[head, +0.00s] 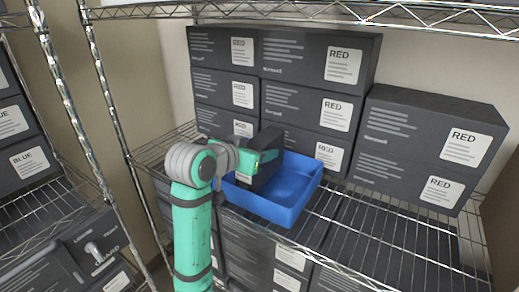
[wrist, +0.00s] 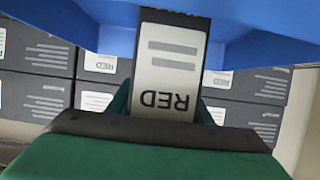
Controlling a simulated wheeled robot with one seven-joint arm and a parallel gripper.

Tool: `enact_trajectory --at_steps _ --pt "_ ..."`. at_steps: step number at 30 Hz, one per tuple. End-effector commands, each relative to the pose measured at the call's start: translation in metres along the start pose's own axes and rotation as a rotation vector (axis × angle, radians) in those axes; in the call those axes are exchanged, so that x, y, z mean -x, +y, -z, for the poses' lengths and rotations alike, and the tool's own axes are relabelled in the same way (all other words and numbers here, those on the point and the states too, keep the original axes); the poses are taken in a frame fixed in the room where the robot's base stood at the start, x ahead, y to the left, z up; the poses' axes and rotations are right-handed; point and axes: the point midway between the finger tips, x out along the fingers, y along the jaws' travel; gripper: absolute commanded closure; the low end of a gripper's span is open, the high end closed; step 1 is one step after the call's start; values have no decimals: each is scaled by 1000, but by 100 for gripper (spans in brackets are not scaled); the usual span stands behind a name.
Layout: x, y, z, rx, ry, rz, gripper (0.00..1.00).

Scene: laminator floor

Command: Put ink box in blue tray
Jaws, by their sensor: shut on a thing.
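The blue tray (head: 285,209) sits on the wire shelf, in front of stacked dark boxes. My gripper (head: 258,162) is shut on a dark ink box (head: 267,176) and holds it at the tray's left part, over or inside it. I cannot tell whether the box touches the tray floor. In the wrist view the held ink box (wrist: 170,75) shows a pale label reading RED, upside down, between my fingers. Blue walls of the tray (wrist: 262,40) show on both sides of it.
Stacked dark boxes labelled RED (head: 310,95) stand behind the tray, with another stack (head: 425,150) at right. Boxes labelled BLUE (head: 30,160) are on the left rack. A chrome rack post (head: 108,95) stands left of my arm. Bare wire shelf (head: 400,240) shows at front right.

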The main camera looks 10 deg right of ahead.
Motion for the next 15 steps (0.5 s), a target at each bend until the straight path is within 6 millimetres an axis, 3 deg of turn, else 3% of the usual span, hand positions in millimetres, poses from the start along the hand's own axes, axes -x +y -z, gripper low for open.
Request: enact_trajectory --at_steps 8,9,11,15 --pt "-2 1 -4 -2 2 0 93" --pt "-2 1 -4 -1 0 -1 52" --pt "-2 1 -4 -1 0 -1 38" --pt "-2 1 -4 -1 0 -1 36"
